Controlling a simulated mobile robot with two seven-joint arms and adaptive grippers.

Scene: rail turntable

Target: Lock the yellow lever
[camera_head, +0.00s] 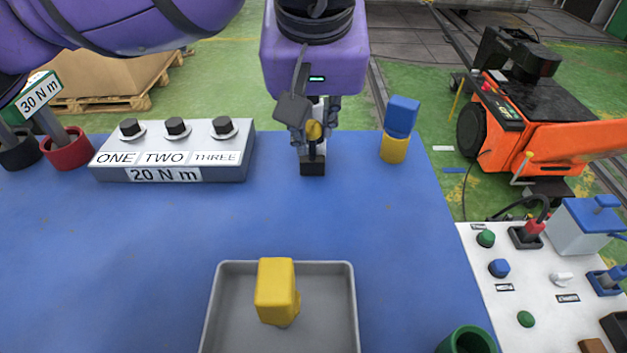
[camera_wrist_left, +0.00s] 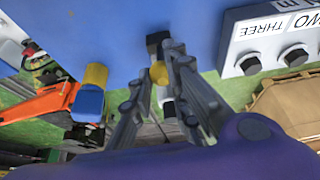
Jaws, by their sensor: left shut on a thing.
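The yellow lever has a round yellow knob (camera_head: 314,130) and stands on a small black base (camera_head: 312,168) near the back edge of the blue table. In the left wrist view the knob (camera_wrist_left: 159,73) sits between the two fingers, with the black base (camera_wrist_left: 157,38) beyond it. My left gripper (camera_head: 314,127) comes down from above and is shut on the lever. The fingers hide part of the lever's stem. My right gripper is not in view.
A grey 20 N m block (camera_head: 165,174) with bolts stands left of the lever. A blue-and-yellow piece (camera_head: 396,146) stands close on the right. A grey tray (camera_head: 217,290) holding a yellow block (camera_head: 275,288) lies in front. A white control panel (camera_head: 500,268) is at right.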

